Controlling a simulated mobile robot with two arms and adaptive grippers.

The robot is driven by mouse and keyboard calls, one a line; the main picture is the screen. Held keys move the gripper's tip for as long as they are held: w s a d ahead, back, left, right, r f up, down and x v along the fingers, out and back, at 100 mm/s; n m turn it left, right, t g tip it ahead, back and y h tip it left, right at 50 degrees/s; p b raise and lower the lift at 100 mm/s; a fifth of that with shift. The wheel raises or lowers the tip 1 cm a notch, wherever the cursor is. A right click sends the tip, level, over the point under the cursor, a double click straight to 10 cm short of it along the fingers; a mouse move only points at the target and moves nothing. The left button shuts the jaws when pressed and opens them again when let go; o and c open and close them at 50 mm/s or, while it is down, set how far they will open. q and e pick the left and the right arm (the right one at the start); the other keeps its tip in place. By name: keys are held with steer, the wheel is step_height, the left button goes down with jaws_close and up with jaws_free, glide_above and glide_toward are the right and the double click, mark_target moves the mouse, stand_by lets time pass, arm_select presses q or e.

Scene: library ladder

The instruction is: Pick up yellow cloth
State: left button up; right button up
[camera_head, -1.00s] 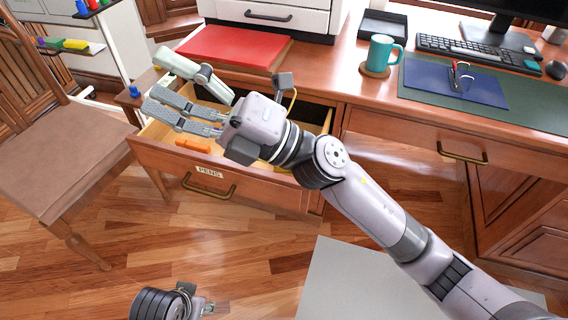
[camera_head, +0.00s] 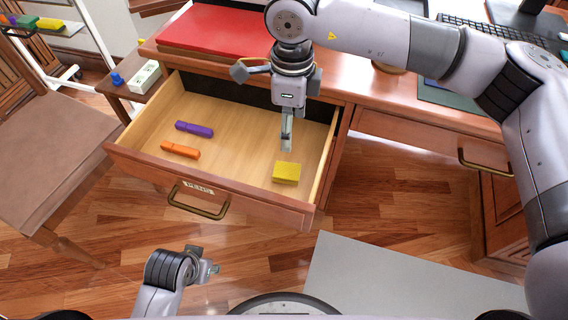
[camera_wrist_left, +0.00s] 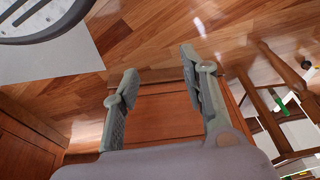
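The yellow cloth (camera_head: 286,172) lies like a small folded block inside the open drawer (camera_head: 250,203), near its front right. My right gripper (camera_head: 287,148) points down over the drawer, just behind the cloth in the head view. Its fingers show edge-on, so their opening cannot be told; the cloth shows apart from them. My left gripper (camera_head: 208,268) is low in front of the drawer. The left wrist view shows its fingers (camera_wrist_left: 158,63) spread with nothing between them.
A purple item (camera_head: 194,129) and an orange item (camera_head: 180,150) lie in the drawer's left part. The desktop with a red folder (camera_head: 215,32) is behind. A chair (camera_head: 50,150) stands left, and a small stand (camera_head: 125,90) holds a blue item and a white strip.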

steer(key=b, duration=0.1)
glide_above(288, 170)
step_height(288, 170, down, 11)
steer(key=shift+s+r, duration=0.1)
steer(key=shift+r, duration=0.05)
arm_select(q)
steer(key=v, duration=0.6)
steer(key=shift+r+b, duration=0.35)
steer(key=shift+r, duration=0.05)
arm_select(e)
steer(key=shift+f, duration=2.3)
arm_select(q)
steer(key=shift+w+a, duration=0.1)
arm_select(e)
steer(key=shift+c, duration=1.2)
arm_select(q)
steer(key=shift+a+f, duration=0.1)
steer(key=shift+a, duration=0.2)
arm_select(e)
steer(key=c, duration=0.9)
steer(key=shift+r, duration=0.1)
